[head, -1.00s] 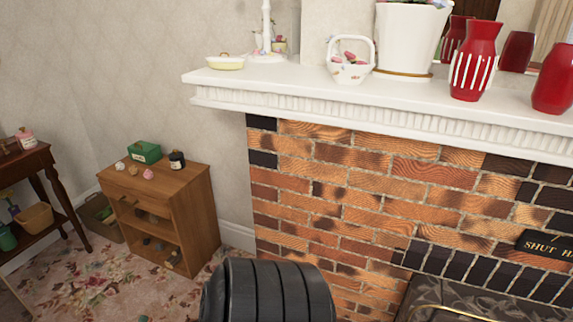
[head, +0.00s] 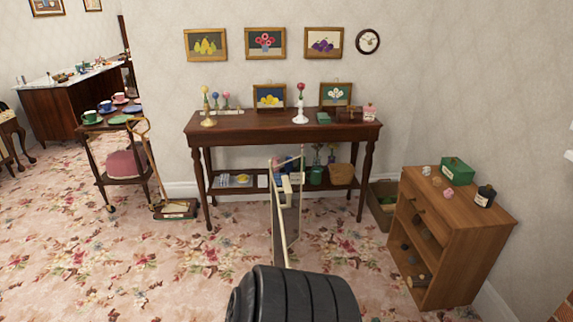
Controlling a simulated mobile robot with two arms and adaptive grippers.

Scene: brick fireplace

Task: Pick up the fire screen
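A thin, pale-edged upright framed panel (head: 291,215) stands in front of the dark side table in the head view, seen nearly edge-on. I cannot tell whether it is the fire screen. Its lower end is partly hidden by a black ribbed part of my own body at the bottom of the view. No other likely fire screen shows. Neither of my grippers is in view.
The dark side table (head: 250,128) holds candlesticks and pictures. A wooden cabinet (head: 450,241) stands at the right and a tea trolley (head: 128,182) at the left. A carpet sweeper (head: 176,209) stands beside the trolley. Floral carpet (head: 130,270) lies open at the lower left.

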